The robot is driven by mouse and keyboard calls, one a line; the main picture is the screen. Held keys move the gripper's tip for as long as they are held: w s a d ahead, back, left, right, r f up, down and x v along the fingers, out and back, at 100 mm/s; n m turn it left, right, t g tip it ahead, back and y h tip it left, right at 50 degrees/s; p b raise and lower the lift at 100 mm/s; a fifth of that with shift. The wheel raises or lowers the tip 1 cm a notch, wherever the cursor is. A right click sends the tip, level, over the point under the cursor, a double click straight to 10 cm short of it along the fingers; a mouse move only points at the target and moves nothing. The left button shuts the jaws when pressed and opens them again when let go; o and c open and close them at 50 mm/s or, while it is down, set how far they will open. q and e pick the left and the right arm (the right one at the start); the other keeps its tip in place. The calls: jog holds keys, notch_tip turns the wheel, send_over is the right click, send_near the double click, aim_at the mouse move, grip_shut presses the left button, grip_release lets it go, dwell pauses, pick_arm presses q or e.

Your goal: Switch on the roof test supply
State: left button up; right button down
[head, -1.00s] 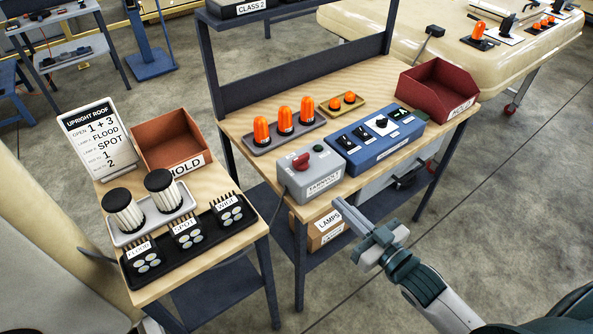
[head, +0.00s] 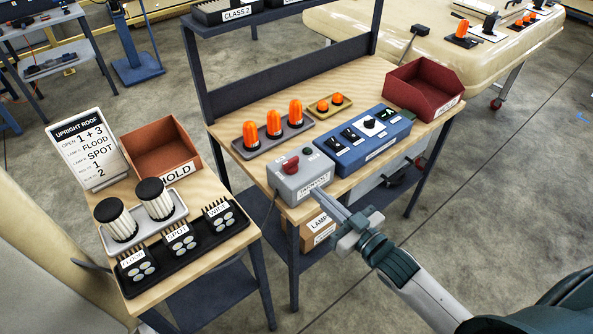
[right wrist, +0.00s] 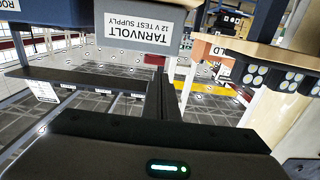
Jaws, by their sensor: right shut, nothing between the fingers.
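The grey test supply box (head: 301,181) stands at the front left corner of the wooden bench. Its top carries a red switch (head: 290,165) and a small green lamp or button (head: 307,151). In the right wrist view its labelled front face (right wrist: 142,28) appears upside down, reading "TARNVOLT 12 V TEST SUPPLY". My right gripper (head: 320,196) is shut and empty, its fingertips close to the lower right of the box's front; I cannot tell whether they touch. The fingers also show in the right wrist view (right wrist: 162,85). My left gripper is out of view.
A blue switch panel (head: 365,142) sits right of the supply, with a red bin (head: 424,88) beyond. Orange beacons (head: 274,124) stand behind. A side table holds lamps on a black tray (head: 205,243) and a sign (head: 86,150). A carton (head: 318,231) is below the bench.

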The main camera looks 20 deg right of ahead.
jog(key=p, duration=0.3)
send_near(288, 166)
jog(key=x, duration=0.4)
jog(key=shift+w+a+r, duration=0.15)
jog(key=shift+w, duration=0.2)
jog(key=shift+p+x, duration=0.4)
jog(key=shift+x, duration=0.4)
jog(key=shift+w+f, duration=0.1)
jog(key=shift+f, duration=0.15)
